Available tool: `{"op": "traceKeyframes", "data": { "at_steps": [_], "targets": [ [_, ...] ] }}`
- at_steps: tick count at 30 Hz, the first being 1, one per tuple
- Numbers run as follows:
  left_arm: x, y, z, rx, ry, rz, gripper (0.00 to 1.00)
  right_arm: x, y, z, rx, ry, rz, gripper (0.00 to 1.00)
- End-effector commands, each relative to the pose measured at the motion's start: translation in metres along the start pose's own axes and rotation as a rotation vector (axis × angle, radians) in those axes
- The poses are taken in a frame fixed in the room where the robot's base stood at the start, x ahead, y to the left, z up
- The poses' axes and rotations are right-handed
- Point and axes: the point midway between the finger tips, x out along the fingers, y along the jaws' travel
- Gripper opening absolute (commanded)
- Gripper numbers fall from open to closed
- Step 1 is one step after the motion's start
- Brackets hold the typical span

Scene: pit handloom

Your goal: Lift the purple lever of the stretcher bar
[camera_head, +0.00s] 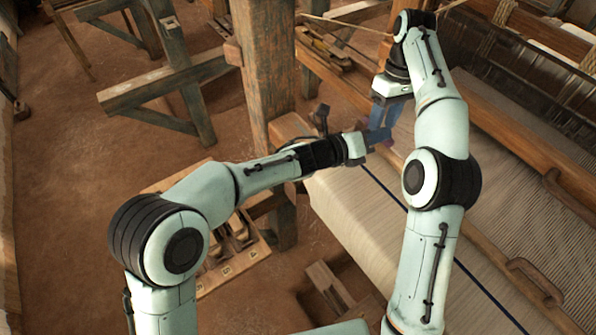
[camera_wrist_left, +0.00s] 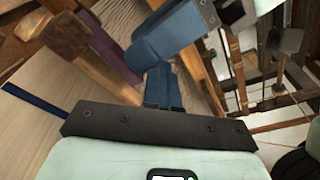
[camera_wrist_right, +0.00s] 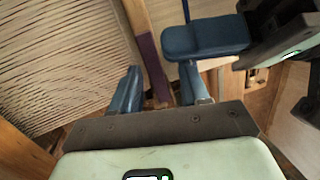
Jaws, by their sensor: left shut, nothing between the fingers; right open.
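The stretcher bar (camera_wrist_right: 138,18) is a narrow wooden bar by the cloth, with its purple lever (camera_wrist_right: 153,65) lying along it in the right wrist view. The lever also shows in the left wrist view (camera_wrist_left: 112,52), beyond my fingers. My right gripper (camera_head: 385,116) points down over the cloth edge. Its blue fingers are open, one to each side of the lever in the right wrist view (camera_wrist_right: 161,82); contact cannot be told. My left gripper (camera_head: 376,138) is shut and empty, close beside the right fingers. In the head view, the grippers mostly hide the lever.
Pale woven cloth (camera_head: 350,212) with a dark blue stripe covers the loom's front. A thick wooden post (camera_head: 264,70) stands left of the grippers. Wooden pedals (camera_head: 240,232) are low at left. Wooden beams and dark threads (camera_head: 510,70) lie at right. My two grippers crowd each other.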

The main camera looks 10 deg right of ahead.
Motion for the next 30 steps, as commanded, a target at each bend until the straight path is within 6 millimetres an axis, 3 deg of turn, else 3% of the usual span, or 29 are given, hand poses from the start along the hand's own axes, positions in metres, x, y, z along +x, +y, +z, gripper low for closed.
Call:
{"op": "traceKeyframes", "data": {
  "at_steps": [5,11,26,30],
  "targets": [
    [-0.006,0.004,-0.012,-0.003,0.002,0.007,0.0,0.0,0.0,0.001,0.001,-0.002,0.0,0.47],
    [-0.032,0.004,-0.037,-0.005,0.002,0.006,0.0,-0.001,0.001,0.001,0.001,0.0,0.001,0.47],
    [-0.133,0.003,-0.038,-0.001,-0.002,0.006,0.0,-0.001,0.001,0.0,0.001,0.001,0.002,0.47],
    [-0.143,0.017,-0.021,-0.055,-0.087,0.034,0.0,0.0,0.001,0.0,0.001,0.001,0.002,0.47]
  ]
}}
